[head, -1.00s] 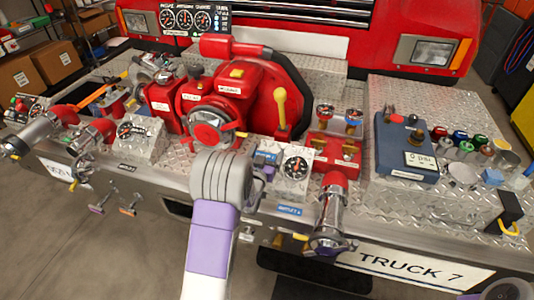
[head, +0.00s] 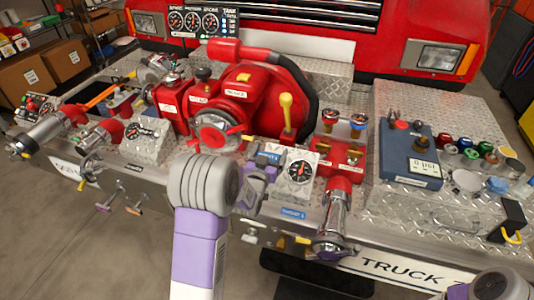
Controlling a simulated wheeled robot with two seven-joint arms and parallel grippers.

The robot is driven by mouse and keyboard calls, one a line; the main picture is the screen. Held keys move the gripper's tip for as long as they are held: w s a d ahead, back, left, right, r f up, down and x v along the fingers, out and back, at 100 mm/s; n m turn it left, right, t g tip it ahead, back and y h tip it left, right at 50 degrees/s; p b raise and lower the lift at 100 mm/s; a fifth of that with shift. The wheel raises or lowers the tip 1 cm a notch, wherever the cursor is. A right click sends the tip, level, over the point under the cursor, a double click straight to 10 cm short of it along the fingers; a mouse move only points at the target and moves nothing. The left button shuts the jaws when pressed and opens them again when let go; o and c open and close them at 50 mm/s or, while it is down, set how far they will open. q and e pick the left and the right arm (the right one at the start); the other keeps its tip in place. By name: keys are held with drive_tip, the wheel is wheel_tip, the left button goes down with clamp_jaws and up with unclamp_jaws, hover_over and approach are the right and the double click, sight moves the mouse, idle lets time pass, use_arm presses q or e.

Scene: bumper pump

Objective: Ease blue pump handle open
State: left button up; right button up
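My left gripper (head: 256,184) points away from the wrist to the right, just below and in front of the blue part. Its fingers are small and partly hidden, so their gap and any contact with the blue part are unclear. My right arm shows only as a grey and purple link at the bottom right corner. Its gripper is out of view.
The red pump body (head: 245,100) with a yellow lever (head: 286,112) stands behind. A red and chrome outlet (head: 334,220) juts out at the right of the gauge. A dark blue box (head: 408,155) and several coloured caps lie farther right on the diamond-plate deck.

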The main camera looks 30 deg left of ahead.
use_arm(q)
drive_tip(key=shift+o, duration=0.6)
drive_tip(key=shift+r, duration=0.15)
drive_tip(key=shift+s, duration=0.1)
drive_tip(key=shift+s, duration=0.15)
drive_tip(key=s+d, duration=0.1)
drive_tip(key=s, duration=0.6)
drive_tip(key=shift+s, duration=0.15)
drive_tip(key=shift+d, duration=0.1)
